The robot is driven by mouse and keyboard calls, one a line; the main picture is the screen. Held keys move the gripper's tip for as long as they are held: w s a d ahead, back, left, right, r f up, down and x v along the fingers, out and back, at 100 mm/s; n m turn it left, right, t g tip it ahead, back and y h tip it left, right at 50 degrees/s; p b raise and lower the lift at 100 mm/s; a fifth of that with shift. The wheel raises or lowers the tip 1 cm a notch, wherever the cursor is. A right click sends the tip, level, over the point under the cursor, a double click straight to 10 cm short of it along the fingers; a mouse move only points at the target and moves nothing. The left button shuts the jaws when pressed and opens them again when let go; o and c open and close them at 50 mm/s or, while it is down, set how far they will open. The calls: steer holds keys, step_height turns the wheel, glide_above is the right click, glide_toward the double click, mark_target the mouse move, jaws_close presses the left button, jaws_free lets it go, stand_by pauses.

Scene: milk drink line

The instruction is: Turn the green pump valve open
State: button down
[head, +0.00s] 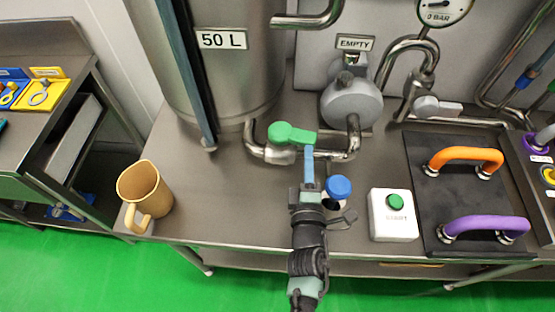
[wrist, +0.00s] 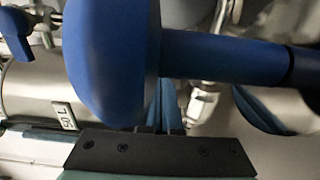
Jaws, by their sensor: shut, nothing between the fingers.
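The green pump valve handle (head: 292,134) sits on the steel pipe between the tank and the pump, its lever pointing right in the head view. My gripper (head: 309,150) is shut and empty, its blue fingers reaching up to the lever's right end. I cannot tell whether they touch it. In the wrist view the fingers (wrist: 166,105) show only in part behind a large blue part (wrist: 108,60) close to the camera. I cannot make out the green handle there.
A blue round cap (head: 338,187) stands close right of my gripper. The white start-button box (head: 393,225) and black panel with orange (head: 465,156) and purple (head: 484,225) handles lie further right. The tank (head: 235,70) rises behind left; a tan jug (head: 145,190) stands at the left edge.

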mark_target(336, 192)
steer(key=shift+w+d, duration=0.3)
steer(key=shift+w, duration=0.05)
stand_by(0.6)
steer(key=s+b, duration=0.3)
steer(key=s, duration=1)
steer(key=shift+d, duration=0.1)
